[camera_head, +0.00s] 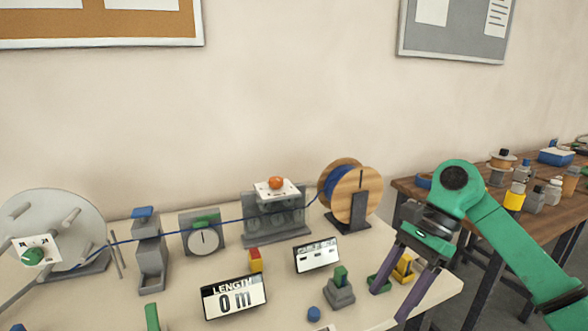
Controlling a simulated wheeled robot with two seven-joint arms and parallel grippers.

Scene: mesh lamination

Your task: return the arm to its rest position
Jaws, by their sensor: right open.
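My right arm (515,245), green with dark joints, comes in from the right and bends down over the right end of the pale table (240,262). My right gripper (391,303) points down at the table's right front part, with its two long purple fingers apart. I see nothing held between them. A small yellow block (404,267) is behind the fingers and partly hidden. A low green piece (375,283) is close to the left finger; I cannot tell whether they touch. My left gripper is not in view.
A blue line runs from the wooden spool (358,192) past a gauge (203,237) to the large grey reel (55,220). A length display (234,297), a smaller display (317,255) and a grey block with green top (339,292) stand in front. A brown side table (455,205) is at right.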

